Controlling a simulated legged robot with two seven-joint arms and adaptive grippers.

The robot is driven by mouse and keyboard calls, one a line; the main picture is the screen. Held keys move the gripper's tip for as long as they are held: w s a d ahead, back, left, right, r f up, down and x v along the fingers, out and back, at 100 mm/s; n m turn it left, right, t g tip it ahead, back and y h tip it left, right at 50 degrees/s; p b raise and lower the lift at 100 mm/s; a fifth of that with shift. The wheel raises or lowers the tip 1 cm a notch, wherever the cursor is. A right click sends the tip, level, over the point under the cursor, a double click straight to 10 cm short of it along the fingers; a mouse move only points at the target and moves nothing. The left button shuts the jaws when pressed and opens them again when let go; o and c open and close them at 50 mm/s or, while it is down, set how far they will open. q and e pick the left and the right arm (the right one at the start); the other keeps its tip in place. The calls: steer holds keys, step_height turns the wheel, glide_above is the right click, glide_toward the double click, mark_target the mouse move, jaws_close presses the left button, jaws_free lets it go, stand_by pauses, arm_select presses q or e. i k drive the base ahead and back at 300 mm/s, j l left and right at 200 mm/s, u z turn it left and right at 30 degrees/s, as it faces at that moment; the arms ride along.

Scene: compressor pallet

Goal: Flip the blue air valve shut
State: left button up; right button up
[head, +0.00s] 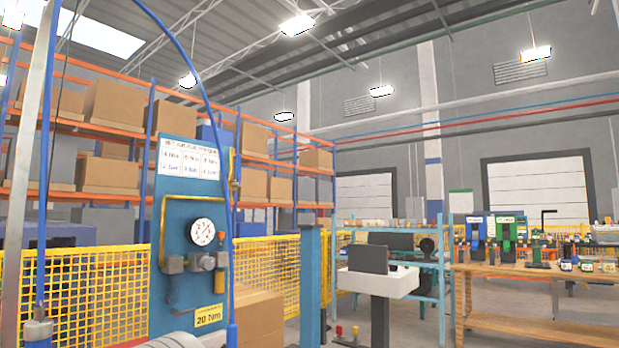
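A blue upright panel (180,290) stands left of centre in the head view. It carries a round white gauge (202,232), a yellow pipe and a row of grey fittings (200,262) below the gauge. A small brass-coloured fitting with blue parts (234,184) sits on the panel's right edge, by a blue hose. I cannot tell for sure which part is the blue air valve or how its handle stands. Neither of my grippers is in view.
Yellow mesh fencing (85,295) and a cardboard box (260,318) stand near the panel. A blue post (310,285) and a white stand (378,281) are right of it. A wooden workbench (535,275) with tools is farther right. Loaded shelving is behind.

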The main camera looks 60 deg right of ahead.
mark_target(238, 184)
steer(key=z, duration=1.55)
steer(key=i+z, duration=0.4)
steer(key=i, duration=0.4)
